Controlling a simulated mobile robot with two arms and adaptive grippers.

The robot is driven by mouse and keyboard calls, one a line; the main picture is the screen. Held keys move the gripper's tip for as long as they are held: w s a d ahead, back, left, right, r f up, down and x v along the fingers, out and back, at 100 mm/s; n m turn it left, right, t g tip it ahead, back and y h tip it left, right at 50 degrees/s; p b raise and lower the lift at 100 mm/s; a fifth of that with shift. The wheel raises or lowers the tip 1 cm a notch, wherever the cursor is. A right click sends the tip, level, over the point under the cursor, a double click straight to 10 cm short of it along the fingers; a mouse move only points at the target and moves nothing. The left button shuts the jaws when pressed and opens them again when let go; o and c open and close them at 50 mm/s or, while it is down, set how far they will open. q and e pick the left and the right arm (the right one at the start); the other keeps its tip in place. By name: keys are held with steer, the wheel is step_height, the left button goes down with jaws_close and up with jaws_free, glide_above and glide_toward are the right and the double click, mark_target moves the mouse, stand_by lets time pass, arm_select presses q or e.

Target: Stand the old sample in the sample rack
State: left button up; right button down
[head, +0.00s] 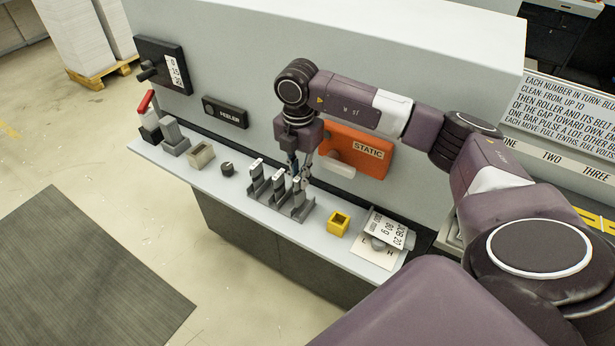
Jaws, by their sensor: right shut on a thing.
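The grey sample rack (283,205) stands on the light ledge in the middle of the head view. Several dark upright pieces with white tops stand in a row at it, among them one at the left end (257,170) and one in the middle (279,183). My right gripper (302,176) points down at the rack's right end and is shut on the right-hand sample (297,192), which looks upright in or just over its slot. The fingers partly hide its top, and I cannot tell whether it touches the rack's bottom. My left gripper is out of view.
A yellow open box (339,223) and a number card (388,230) are right of the rack. A dark knob (227,169), a beige box (200,155) and a red-handled device (147,112) are left. The orange STATIC panel (357,149) is close behind my gripper.

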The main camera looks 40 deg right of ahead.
steer(key=shift+w+d+f, duration=0.1)
steer(key=shift+d+f, duration=0.8)
steer(key=shift+d, duration=0.05)
steer(key=shift+a, duration=0.7)
steer(key=shift+f+b, duration=0.15)
steer(key=shift+b, duration=0.2)
steer(key=shift+d+f, duration=0.15)
steer(key=shift+f, duration=0.05)
steer(key=shift+d+f, duration=0.1)
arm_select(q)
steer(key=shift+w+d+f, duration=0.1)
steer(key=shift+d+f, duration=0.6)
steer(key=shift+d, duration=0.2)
arm_select(e)
steer(key=c, duration=2)
jaws_free()
steer(key=shift+s, duration=0.2)
